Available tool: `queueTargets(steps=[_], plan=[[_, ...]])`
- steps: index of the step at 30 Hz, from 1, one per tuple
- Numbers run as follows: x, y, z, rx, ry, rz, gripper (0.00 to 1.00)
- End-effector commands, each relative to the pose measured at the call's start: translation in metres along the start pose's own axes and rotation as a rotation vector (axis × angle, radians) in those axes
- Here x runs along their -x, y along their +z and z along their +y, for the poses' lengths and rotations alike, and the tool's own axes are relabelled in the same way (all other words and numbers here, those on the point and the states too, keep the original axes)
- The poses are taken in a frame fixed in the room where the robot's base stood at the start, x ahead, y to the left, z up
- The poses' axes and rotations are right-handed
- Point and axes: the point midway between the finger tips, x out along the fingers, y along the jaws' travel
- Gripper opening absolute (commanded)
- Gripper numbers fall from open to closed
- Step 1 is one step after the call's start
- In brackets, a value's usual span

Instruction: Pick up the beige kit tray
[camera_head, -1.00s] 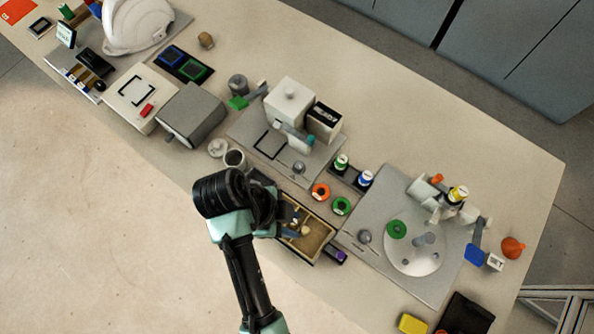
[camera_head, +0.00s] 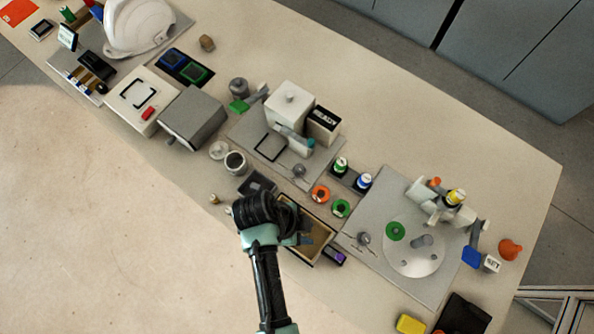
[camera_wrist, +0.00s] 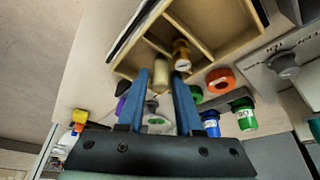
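The beige kit tray (camera_head: 319,228) is an open box near the table's front edge, partly hidden by my wrist in the head view. In the wrist view the tray (camera_wrist: 222,18) fills the upper middle and shows several compartments with divider walls. A brown-gold cylinder (camera_wrist: 181,50) and a pale peg (camera_wrist: 161,76) show at its near side, close to my fingertips. My gripper (camera_wrist: 160,76) has two blue fingers spread apart with a gap between them. In the head view my gripper (camera_head: 300,238) is over the left part of the tray. I cannot tell whether the fingers touch anything.
Orange (camera_head: 321,194) and green (camera_head: 340,208) rings lie just beyond the tray. A purple-ended block (camera_head: 338,257) is close to its right end. A grey plate with a white disc (camera_head: 412,262) stands to the right. A small peg (camera_head: 214,199) lies left of my wrist.

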Motion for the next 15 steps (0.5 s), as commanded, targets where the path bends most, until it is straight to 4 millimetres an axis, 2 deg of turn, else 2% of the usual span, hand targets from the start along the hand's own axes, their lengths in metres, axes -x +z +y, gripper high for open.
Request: queueTargets(steps=[1,5,15], plan=[[0.0003,0.0000,-0.0002,0.000,-0.001,0.000,0.24],[0.0004,0.0001,-0.0003,0.000,-0.001,0.000,0.00],[0.0008,0.0000,-0.0005,0.000,-0.001,0.000,0.00]])
